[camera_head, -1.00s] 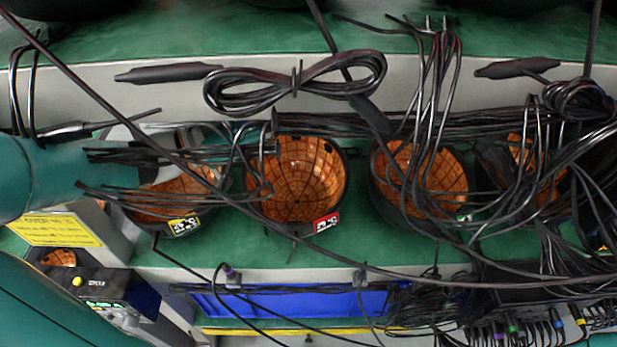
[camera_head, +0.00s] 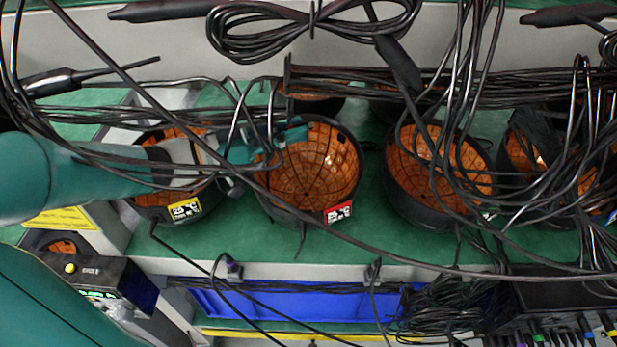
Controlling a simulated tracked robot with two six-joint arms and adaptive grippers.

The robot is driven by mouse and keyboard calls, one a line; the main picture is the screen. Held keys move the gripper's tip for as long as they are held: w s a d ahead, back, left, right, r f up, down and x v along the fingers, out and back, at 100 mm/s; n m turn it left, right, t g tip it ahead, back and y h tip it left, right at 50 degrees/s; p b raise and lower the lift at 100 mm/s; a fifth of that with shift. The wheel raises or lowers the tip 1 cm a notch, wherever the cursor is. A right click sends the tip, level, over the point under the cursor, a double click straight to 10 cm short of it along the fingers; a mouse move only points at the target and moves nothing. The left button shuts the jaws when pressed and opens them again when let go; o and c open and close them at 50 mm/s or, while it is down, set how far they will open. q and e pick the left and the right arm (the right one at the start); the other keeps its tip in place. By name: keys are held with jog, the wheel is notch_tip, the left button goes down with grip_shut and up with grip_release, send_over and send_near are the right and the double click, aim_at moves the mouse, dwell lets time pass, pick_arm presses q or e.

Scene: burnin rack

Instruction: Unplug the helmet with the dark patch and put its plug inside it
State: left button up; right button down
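Several dark helmets with orange gridded linings lie open side up in a row on the green shelf. The helmet with a red label (camera_head: 325,185) has a small dark spot on its upper right rim; I cannot tell if this is the dark patch. A helmet with a yellow label (camera_head: 160,203) is left of it, partly behind my arm. Another helmet (camera_head: 420,185) is to the right, crossed by cables. My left gripper (camera_head: 277,150) reaches in from the left, at the red-label helmet's left rim; cables hide its fingers' opening. My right gripper is not in view.
Loose black cables hang across the helmets, and a coiled cable (camera_head: 250,45) hangs above. A black plug-like cable end (camera_head: 45,82) is at upper left. A blue panel (camera_head: 300,303) is below the shelf, with sockets and cables (camera_head: 560,335) at lower right.

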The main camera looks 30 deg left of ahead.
pick_arm(q)
jog(key=o, duration=0.5)
jog(key=shift+c, duration=0.2)
jog(key=shift+r, duration=0.1)
notch_tip(320, 180, up, 10)
jog(key=shift+f, duration=0.15)
jog(key=shift+f, duration=0.15)
